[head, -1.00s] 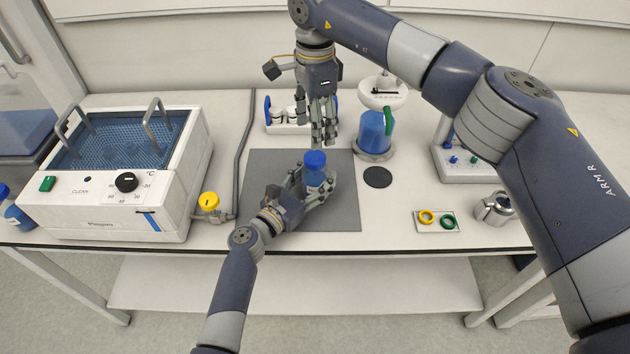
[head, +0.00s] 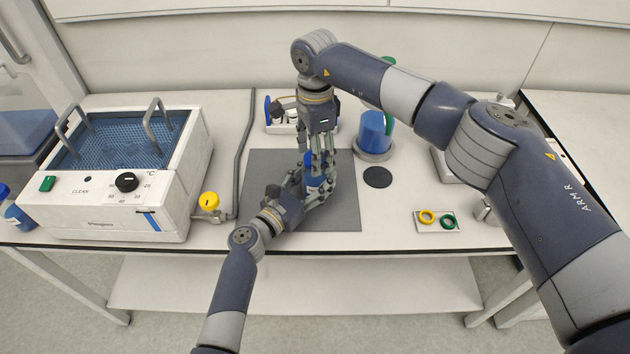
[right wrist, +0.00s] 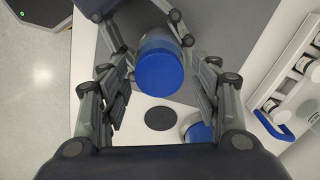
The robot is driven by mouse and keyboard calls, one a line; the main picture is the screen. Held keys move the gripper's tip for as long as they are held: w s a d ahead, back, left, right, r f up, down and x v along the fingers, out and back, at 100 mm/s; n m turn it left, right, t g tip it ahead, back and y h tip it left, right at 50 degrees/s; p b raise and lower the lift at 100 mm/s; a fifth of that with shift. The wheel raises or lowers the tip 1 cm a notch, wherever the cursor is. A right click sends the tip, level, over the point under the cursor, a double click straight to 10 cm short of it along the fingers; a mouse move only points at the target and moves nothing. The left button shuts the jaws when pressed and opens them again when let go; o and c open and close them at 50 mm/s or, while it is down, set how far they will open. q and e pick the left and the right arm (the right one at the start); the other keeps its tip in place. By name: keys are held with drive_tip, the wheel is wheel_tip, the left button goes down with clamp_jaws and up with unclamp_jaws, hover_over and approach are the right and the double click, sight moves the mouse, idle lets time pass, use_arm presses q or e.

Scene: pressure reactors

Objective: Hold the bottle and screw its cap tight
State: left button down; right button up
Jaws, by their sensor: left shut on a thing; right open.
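The bottle (head: 314,183) stands upright on the grey mat (head: 346,212), and my left gripper (head: 312,190) is shut around its body. Its blue cap (right wrist: 160,72) shows from above in the right wrist view, between the spread fingers of my right gripper (right wrist: 165,88). In the head view my right gripper (head: 322,155) points straight down over the bottle and hides most of the cap. The right fingers are open, with a gap on both sides of the cap in the wrist view. Whether the cap sits fully down on the thread cannot be seen.
A water bath (head: 110,215) stands at the left, with a yellow knob (head: 209,199) beside it. A blue vessel (head: 374,134) and a black disc (head: 377,177) are right of the mat. A small plate with yellow and green rings (head: 437,226) lies farther right. A vial rack (head: 283,128) stands behind.

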use_arm(q)
drive_tip(key=shift+f, duration=0.1)
use_arm(e)
drive_tip(key=c, duration=1.1)
drive_tip(key=m, duration=0.3)
drive_tip(key=shift+m, duration=0.3)
drive_tip(key=m, duration=0.3)
drive_tip(key=shift+m, duration=0.3)
drive_tip(key=m, duration=0.6)
drive_tip(key=shift+m, duration=0.4)
drive_tip(key=o, duration=1.3)
drive_tip(key=shift+c, duration=0.2)
wheel_tip(320, 180, up, 12)
